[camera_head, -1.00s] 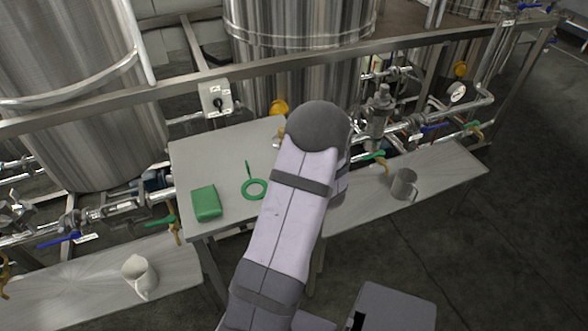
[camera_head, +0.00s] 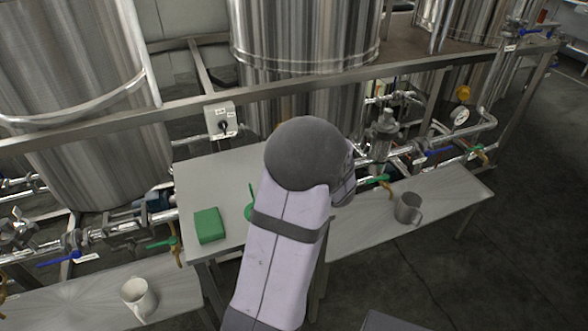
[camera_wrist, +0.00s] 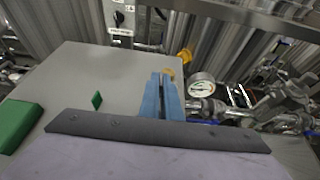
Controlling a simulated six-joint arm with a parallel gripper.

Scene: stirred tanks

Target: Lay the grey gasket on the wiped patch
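My gripper shows in the wrist view as two blue fingers (camera_wrist: 163,78) close together, with a narrow dark slot between them. I cannot tell whether they hold anything thin. They are over the far right part of the grey table (camera_wrist: 75,70), which also shows in the head view (camera_head: 215,172). No grey gasket can be made out, and no wiped patch stands out on the table. In the head view my arm hides the gripper and the table's right part.
A green block (camera_head: 209,226) lies on the table's left front; it is also at the wrist view's left edge (camera_wrist: 18,124). A white mug (camera_head: 138,298) and a grey mug (camera_head: 408,208) stand on lower side benches. Pipes, valves and steel tanks stand behind.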

